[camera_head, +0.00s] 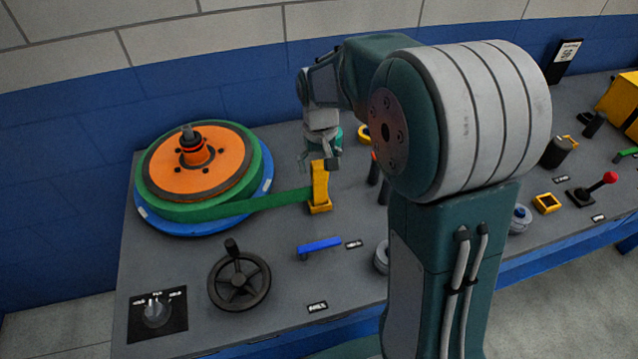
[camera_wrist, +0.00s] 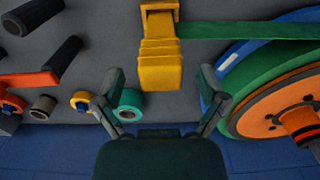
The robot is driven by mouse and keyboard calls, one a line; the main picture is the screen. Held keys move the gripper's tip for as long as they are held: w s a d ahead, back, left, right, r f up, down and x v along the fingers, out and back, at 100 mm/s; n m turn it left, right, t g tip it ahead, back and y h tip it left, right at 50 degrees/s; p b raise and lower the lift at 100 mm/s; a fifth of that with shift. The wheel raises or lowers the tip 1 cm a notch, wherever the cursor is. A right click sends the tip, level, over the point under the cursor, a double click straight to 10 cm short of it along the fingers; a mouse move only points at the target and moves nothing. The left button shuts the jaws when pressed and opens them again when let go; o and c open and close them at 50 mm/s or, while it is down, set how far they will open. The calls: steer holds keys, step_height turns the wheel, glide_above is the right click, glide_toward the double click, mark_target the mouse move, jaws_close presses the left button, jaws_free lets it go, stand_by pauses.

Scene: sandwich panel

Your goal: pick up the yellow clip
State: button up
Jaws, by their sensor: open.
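The yellow clip (camera_head: 319,186) stands upright on the grey panel, at the end of a green strap that runs from the large reel. In the wrist view the clip (camera_wrist: 160,65) sits at top centre, between and beyond my two fingers. My gripper (camera_head: 321,160) is just above and behind the clip in the head view. In the wrist view my gripper (camera_wrist: 160,85) has its fingers spread wide on either side of the clip, with nothing held. I cannot tell whether any finger touches the clip.
The orange and green reel (camera_head: 200,160) with a blue base lies left of the clip. A black handwheel (camera_head: 240,281) and a blue handle (camera_head: 319,245) are in front. Black posts and an orange handle (camera_wrist: 28,80) stand on the other side. My arm hides part of the panel.

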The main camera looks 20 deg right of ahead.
mark_target(319, 186)
step_height(319, 186, down, 3)
steer(key=shift+r, duration=0.15)
steer(key=shift+a, duration=0.1)
steer(key=c, duration=0.4)
jaws_close()
